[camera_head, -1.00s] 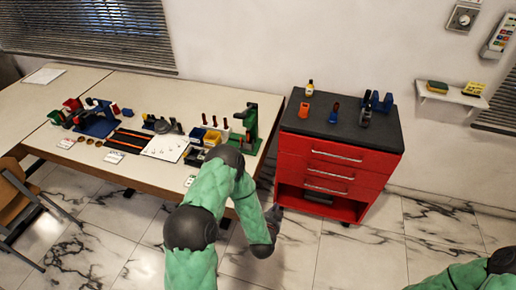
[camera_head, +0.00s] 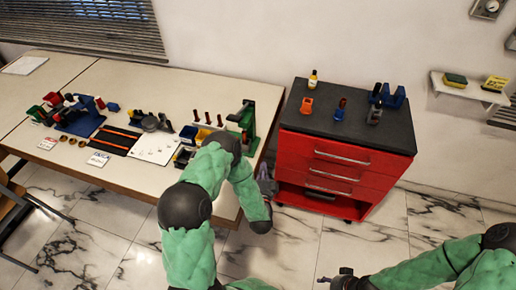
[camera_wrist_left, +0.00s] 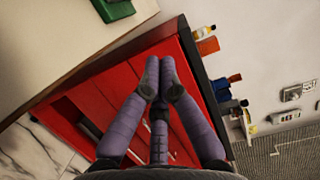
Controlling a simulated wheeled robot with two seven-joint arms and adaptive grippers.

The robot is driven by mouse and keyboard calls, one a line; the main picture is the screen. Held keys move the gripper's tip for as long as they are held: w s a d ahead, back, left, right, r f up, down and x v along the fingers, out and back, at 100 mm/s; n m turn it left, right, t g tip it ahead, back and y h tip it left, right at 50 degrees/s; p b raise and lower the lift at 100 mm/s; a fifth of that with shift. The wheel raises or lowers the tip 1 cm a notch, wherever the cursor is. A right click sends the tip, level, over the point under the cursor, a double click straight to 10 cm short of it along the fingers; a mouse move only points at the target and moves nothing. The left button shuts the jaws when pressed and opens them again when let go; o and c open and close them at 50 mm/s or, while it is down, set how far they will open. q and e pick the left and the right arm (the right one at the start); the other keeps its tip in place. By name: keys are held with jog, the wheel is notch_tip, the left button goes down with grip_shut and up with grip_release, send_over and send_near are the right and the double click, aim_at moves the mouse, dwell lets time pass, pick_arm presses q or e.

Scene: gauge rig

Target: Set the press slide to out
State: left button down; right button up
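A green upright press-like frame (camera_head: 243,118) stands at the right end of the white workbench (camera_head: 215,103). I cannot make out the slide or its position. My left gripper (camera_head: 266,180) is in the gap between the bench and the red cabinet, below the bench top. In the left wrist view its fingers (camera_wrist_left: 160,78) are drawn together and empty, in front of the red drawers. A green block (camera_wrist_left: 114,9), perhaps the frame's base, shows at the top left there. My right gripper (camera_head: 338,276) is low at the bottom of the head view, away from the bench.
The red cabinet (camera_head: 340,165) has a dark top with several small items, including an orange one (camera_head: 307,105) and a blue holder (camera_head: 392,97). Bins, a white board (camera_head: 155,148) and a blue fixture (camera_head: 80,122) crowd the bench. A wall shelf (camera_head: 470,92) is at right.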

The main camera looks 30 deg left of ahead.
pick_arm(q)
jog(key=x, duration=0.3)
jog(key=a+b+x, duration=0.1)
jog(key=x, duration=0.2)
jog(key=s+a+b+x, duration=0.1)
jog(key=x, duration=0.3)
jog(key=shift+s+a+r, duration=0.15)
jog(key=shift+s+a, duration=0.1)
jog(key=shift+a, duration=0.5)
jog(key=a, duration=0.2)
jog(key=s+a+b, duration=0.1)
jog(key=a, duration=0.1)
jog(key=shift+s+a, duration=0.1)
jog(key=shift+a, duration=0.3)
jog(key=shift+b, duration=0.3)
